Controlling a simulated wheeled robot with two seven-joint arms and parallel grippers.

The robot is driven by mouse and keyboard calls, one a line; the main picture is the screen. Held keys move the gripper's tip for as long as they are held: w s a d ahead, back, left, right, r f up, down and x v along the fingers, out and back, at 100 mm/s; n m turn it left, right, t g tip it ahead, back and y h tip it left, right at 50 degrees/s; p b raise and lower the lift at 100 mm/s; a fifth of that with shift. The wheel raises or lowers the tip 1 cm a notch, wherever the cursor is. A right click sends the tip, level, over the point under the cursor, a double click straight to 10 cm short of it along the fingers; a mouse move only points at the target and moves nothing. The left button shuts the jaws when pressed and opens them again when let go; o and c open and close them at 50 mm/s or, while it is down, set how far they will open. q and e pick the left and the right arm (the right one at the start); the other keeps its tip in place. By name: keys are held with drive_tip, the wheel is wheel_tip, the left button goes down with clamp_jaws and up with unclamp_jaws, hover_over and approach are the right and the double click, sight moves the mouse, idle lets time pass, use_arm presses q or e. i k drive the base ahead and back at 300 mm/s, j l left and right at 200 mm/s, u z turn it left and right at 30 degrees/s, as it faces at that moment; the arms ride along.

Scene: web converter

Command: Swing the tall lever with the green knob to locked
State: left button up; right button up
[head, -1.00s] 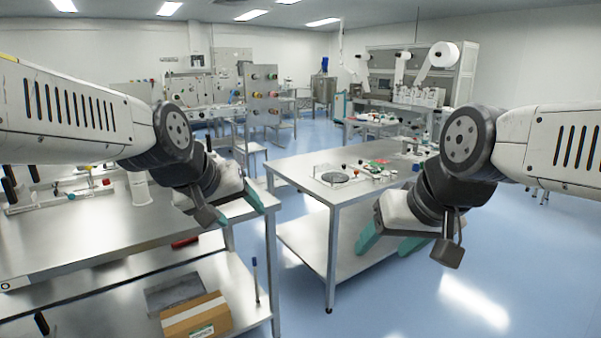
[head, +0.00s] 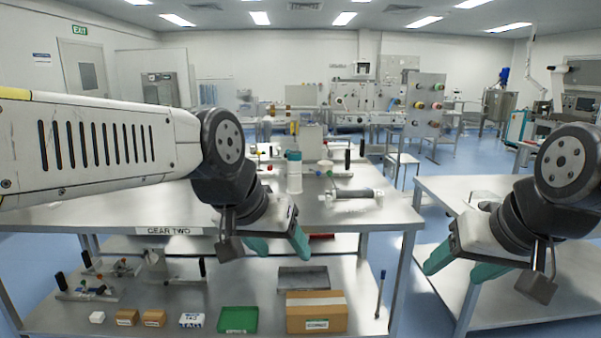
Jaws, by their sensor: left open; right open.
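I cannot make out a tall lever with a green knob for certain in the head view. Small levers and fittings with dark handles and coloured knobs (head: 327,166) stand toward the back of the near table (head: 390,212), too small to read. My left gripper (head: 279,246) is open and empty, in front of that table's front edge. My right gripper (head: 462,269) is open and empty, in front of the table on the right (head: 430,190). Neither gripper touches anything that I can see. My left arm hides part of the near table's left side.
A white bottle with a teal cap (head: 294,174) and a grey cylinder fixture (head: 352,193) stand on the near table. Its lower shelf holds a cardboard box (head: 316,312), a green tray (head: 238,320), a thin upright rod (head: 380,292) and black-handled fittings. Blue floor separates the tables.

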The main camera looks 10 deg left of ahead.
sight(329, 173)
drive_tip(key=u, duration=0.25)
drive_tip(key=i+l+u, duration=0.1)
drive_tip(key=i, duration=0.55)
drive_tip(key=i+l, duration=0.15)
drive_tip(key=i, duration=0.5)
drive_tip(key=i+l+u, duration=0.15)
drive_tip(key=i, duration=0.5)
